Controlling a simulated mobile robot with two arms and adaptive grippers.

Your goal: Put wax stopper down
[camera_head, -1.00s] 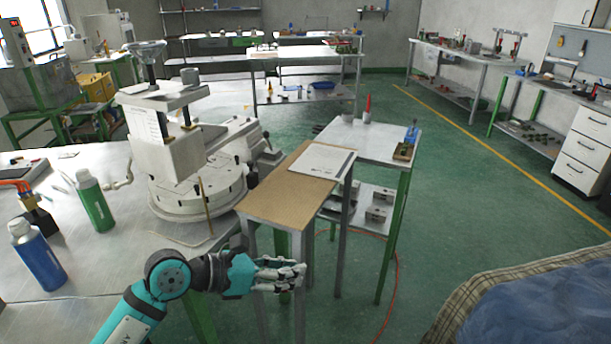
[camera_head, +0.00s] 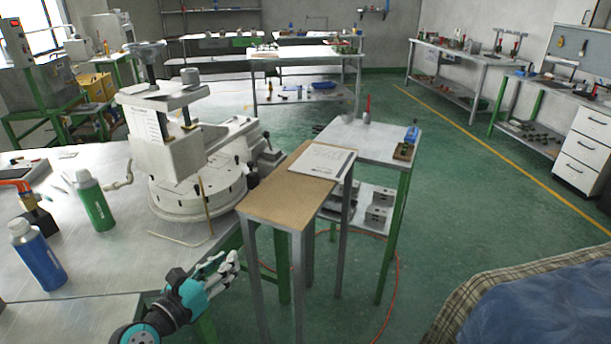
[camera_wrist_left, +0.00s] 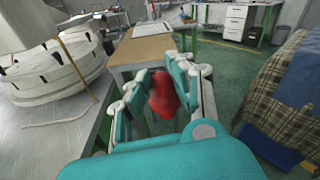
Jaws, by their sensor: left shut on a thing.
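My left gripper (camera_head: 230,264) is in front of the metal workbench's right edge, low beside the narrow wood-topped table (camera_head: 270,207). In the left wrist view it (camera_wrist_left: 158,92) is shut on a small red piece, which I take to be the wax stopper (camera_wrist_left: 164,96). The red piece sits between the teal finger pads, apart from any surface. In the head view the fingers hide it. The wood-topped table also shows ahead of the gripper in the left wrist view (camera_wrist_left: 146,50). My right gripper is not in view.
The wax injection machine (camera_head: 172,150) stands on the metal workbench (camera_head: 110,250), with a green bottle (camera_head: 94,202) and a blue bottle (camera_head: 38,257) to its left. A sheet of paper (camera_head: 321,159) lies at the wooden top's far end. Its near part is bare.

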